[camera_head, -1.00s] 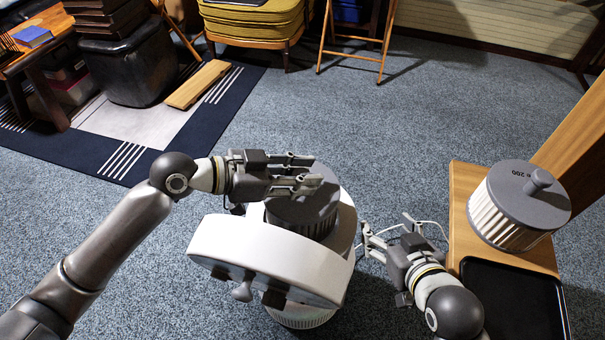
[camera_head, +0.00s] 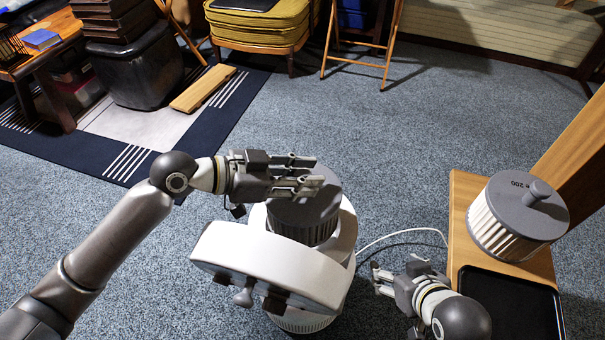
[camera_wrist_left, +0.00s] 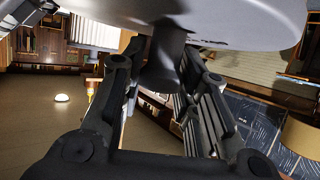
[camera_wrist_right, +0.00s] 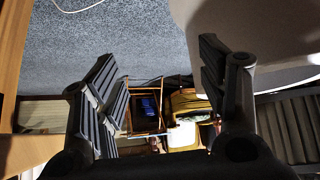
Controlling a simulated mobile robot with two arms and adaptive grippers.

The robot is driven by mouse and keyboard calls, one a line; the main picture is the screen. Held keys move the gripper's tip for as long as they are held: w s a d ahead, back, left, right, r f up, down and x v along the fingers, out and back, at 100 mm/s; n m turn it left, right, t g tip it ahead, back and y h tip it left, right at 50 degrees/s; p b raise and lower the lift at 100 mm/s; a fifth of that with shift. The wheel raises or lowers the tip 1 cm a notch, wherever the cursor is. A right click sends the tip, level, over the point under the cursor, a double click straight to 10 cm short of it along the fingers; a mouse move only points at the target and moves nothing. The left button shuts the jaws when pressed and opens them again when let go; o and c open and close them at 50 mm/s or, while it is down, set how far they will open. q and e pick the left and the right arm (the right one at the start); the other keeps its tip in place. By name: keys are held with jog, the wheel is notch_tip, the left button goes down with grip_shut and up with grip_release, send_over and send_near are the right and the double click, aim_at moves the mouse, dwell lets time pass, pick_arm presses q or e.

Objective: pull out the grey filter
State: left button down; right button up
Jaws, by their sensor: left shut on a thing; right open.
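The grey filter (camera_head: 305,212), with a dark ribbed side, stands in the top of the white appliance (camera_head: 346,225), whose curved white lid (camera_head: 270,264) is swung open at the front. Part of its ribbed side shows above the white rim. My left gripper (camera_head: 314,178) is over the filter's top, shut on its knob. The left wrist view shows the knob (camera_wrist_left: 166,62) between the fingers, below the grey disc (camera_wrist_left: 225,18). My right gripper (camera_head: 378,280) is open and empty to the right of the appliance. The filter's lower part is hidden inside.
A second filter (camera_head: 520,216), grey-topped with white pleats, stands on a wooden table (camera_head: 462,205) at the right, behind a black tray (camera_head: 510,305). A white cable (camera_head: 410,231) runs along the carpet.

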jog(key=shift+s+d+f+g, duration=0.1)
jog(key=shift+s+f+g, duration=0.15)
jog(key=shift+s, duration=0.25)
jog(key=shift+s+d+f+g, duration=0.1)
jog(key=shift+s+f+g, duration=0.05)
jog(key=shift+s+g, duration=0.3)
jog(key=shift+s+d+f+g, duration=0.1)
jog(key=shift+s+f+g, duration=0.1)
jog(key=shift+s, duration=0.35)
